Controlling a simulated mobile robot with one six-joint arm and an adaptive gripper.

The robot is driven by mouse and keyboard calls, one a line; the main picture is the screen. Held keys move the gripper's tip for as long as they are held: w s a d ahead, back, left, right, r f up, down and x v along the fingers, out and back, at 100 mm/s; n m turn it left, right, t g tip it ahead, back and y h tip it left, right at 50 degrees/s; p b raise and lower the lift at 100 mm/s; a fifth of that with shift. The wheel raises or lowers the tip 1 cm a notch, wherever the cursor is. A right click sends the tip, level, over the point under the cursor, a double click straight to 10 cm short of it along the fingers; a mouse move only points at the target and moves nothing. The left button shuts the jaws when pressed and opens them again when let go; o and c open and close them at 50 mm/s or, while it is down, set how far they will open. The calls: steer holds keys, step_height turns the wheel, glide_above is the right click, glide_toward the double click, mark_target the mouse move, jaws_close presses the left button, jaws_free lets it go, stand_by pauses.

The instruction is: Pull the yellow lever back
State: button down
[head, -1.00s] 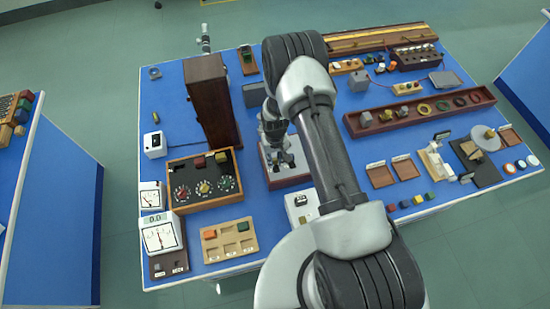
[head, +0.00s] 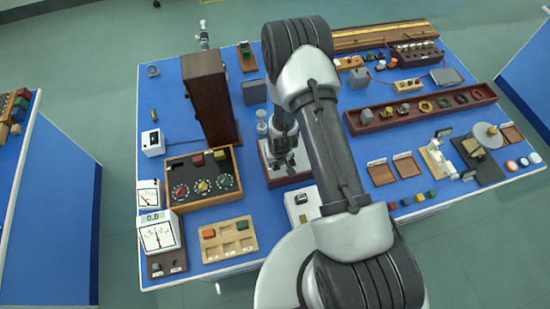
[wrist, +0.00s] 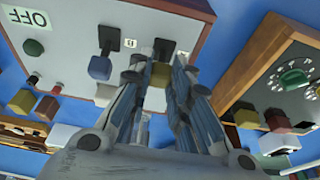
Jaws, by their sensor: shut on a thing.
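The yellow lever's knob (wrist: 160,74) sits between my fingers in the wrist view. It belongs to a pale panel (wrist: 70,22) with dark slots, an OFF label and a blue knob (wrist: 100,67) beside the yellow one. My gripper (wrist: 163,82) is shut on the yellow lever; the fingers cover much of it. In the head view my gripper (head: 284,160) reaches down over the wood-framed lever box (head: 287,180). The yellow knob cannot be made out there.
A tall brown case (head: 208,95) stands just left of my arm. A dial box (head: 203,178) with coloured knobs is left of the lever box. A white switch box (head: 302,205) is close in front. A long brown tray (head: 420,108) lies to the right.

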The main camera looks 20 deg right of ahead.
mark_target(276, 164)
steer(key=s+t+b, duration=0.1)
steer(key=t+b, duration=0.1)
steer(key=b, duration=0.1)
steer(key=s+f+t+b, duration=0.1)
steer(key=t+b, duration=0.1)
steer(key=b, duration=0.2)
steer(key=shift+s+f, duration=0.1)
steer(key=shift+s, duration=0.1)
steer(key=t+b, duration=0.1)
steer(key=b, duration=0.2)
steer(key=shift+s+t, duration=0.35)
steer(key=shift+t, duration=0.05)
steer(key=shift+s+t+b, duration=0.15)
steer(key=shift+t+b, duration=0.25)
steer(key=shift+b, duration=0.7)
steer(key=c, duration=1.5)
jaws_free()
steer(key=shift+r, duration=0.25)
